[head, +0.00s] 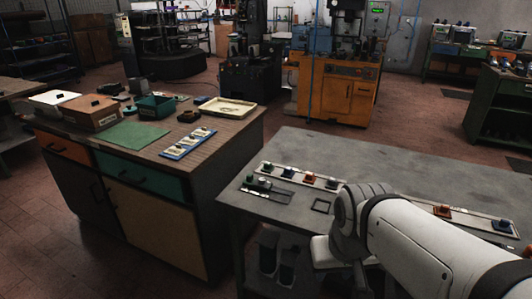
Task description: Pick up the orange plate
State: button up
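A small orange piece (443,211) sits on the pale strip at the right of the grey table, just beyond my white arm. It may be the orange plate, but it is too small to tell its shape. My arm reaches in from the lower right and bends near the table's front edge. My gripper's fingers do not show, and I cannot see whether they hold anything.
The grey table (345,150) is clear at the back. A wooden-topped cabinet (225,130) with boxes stands left. An orange machine (335,92) stands behind. Brown floor separates them.

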aim_at(444, 211)
jog(key=z, duration=1.2)
jog(key=k, duration=0.45)
jog(key=z, duration=0.55)
jog(key=i, duration=1.75)
jog(key=u, duration=0.85)
